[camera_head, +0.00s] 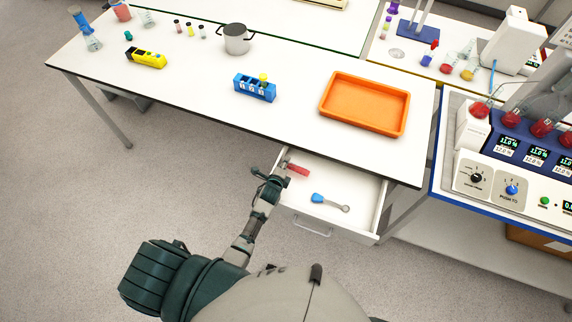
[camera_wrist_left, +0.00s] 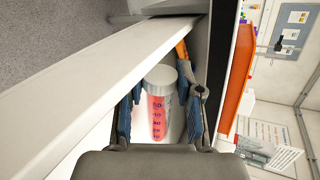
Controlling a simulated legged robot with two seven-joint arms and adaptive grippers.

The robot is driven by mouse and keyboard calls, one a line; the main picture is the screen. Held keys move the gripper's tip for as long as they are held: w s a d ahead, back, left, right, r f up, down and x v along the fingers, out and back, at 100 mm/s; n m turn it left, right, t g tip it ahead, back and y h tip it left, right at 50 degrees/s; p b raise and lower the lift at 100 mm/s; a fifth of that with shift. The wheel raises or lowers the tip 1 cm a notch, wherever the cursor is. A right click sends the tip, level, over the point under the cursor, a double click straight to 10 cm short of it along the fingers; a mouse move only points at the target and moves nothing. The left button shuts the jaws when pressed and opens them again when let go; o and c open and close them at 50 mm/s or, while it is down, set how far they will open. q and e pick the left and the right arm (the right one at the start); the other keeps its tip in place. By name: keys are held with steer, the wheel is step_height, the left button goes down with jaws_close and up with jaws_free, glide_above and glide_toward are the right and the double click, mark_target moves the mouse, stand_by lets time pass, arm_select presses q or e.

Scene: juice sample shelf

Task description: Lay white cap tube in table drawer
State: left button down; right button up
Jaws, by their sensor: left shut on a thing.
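My left gripper (camera_head: 283,178) is at the left side of the open table drawer (camera_head: 358,215). It is shut on a tube (camera_wrist_left: 157,112) with a whitish cap and red contents marked with a scale. In the left wrist view the tube sits between the two fingers (camera_wrist_left: 160,112), cap end farther off. In the head view the red tube (camera_head: 298,170) shows at the fingertips over the drawer's left part. I cannot tell whether it touches the drawer floor. My right gripper is not in view.
A blue-handled tool (camera_head: 329,201) lies in the drawer, right of the tube. Above, the white table (camera_head: 190,88) holds an orange tray (camera_head: 365,104), a blue rack (camera_head: 255,87), a metal pot (camera_head: 236,39) and a yellow device (camera_head: 146,58).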

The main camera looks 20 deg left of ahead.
arm_select(q)
steer(key=shift+f, duration=0.2)
steer(key=shift+d+r, duration=0.1)
steer(key=shift+d, duration=0.5)
steer(key=c, duration=0.8)
jaws_free()
steer(key=shift+o, duration=0.5)
steer(key=shift+d, duration=0.1)
steer(key=shift+a, duration=0.4)
steer(key=shift+s+a, duration=0.1)
steer(key=shift+s, duration=0.15)
steer(key=v, duration=0.6)
steer(key=shift+s+d+r, duration=0.2)
steer(key=shift+d, duration=0.15)
steer(key=shift+s+d+r, duration=0.15)
steer(key=shift+s, duration=0.05)
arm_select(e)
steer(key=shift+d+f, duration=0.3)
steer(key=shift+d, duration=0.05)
arm_select(q)
steer(key=shift+a, duration=0.35)
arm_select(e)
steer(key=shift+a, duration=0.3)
